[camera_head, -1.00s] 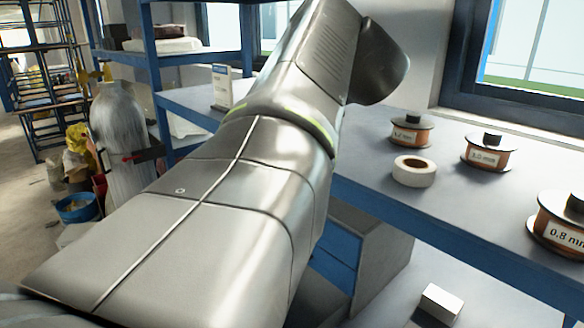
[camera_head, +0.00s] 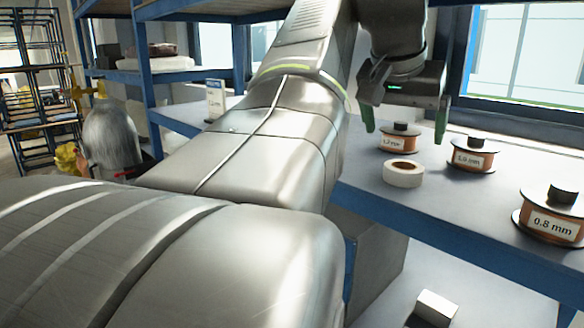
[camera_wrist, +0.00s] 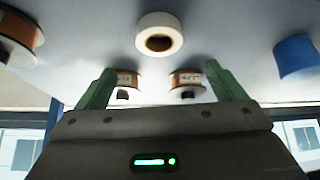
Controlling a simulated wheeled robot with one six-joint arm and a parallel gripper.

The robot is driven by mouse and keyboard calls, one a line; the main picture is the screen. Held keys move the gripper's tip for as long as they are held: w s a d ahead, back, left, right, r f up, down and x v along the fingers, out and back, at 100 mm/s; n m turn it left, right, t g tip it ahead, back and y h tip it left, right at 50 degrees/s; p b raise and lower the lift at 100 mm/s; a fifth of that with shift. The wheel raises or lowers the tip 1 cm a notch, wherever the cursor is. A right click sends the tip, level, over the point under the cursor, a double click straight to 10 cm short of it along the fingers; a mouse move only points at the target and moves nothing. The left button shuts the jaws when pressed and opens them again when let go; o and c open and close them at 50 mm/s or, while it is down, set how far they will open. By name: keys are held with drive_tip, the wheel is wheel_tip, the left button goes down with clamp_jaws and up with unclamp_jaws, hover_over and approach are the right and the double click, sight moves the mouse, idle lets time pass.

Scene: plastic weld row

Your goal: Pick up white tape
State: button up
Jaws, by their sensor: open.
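The white tape (camera_head: 403,180) is a short roll with a brown core, lying flat on the blue-framed shelf in the head view. It also shows at the top middle of the wrist view (camera_wrist: 160,19). My gripper (camera_head: 405,118) has green fingers, spread wide, with nothing between them. It hangs above the shelf near the tape and the spools behind it, apart from the tape. In the wrist view my gripper (camera_wrist: 158,76) points toward the shelf, and the tape lies beyond the fingertips, roughly centred between them.
A wire spool (camera_head: 399,143) stands just behind the tape. Another spool (camera_head: 472,158) is to its right, and the 0.8 mm spool (camera_head: 550,225) is nearer at far right. A blue object (camera_wrist: 294,56) shows in the wrist view. A white block (camera_head: 436,307) sits lower down.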

sight(404, 167)
drive_tip(key=x, duration=0.9)
drive_tip(key=shift+s+a+f+p, duration=0.1)
drive_tip(key=shift+s+f+p, duration=0.2)
drive_tip(key=c, duration=1.1)
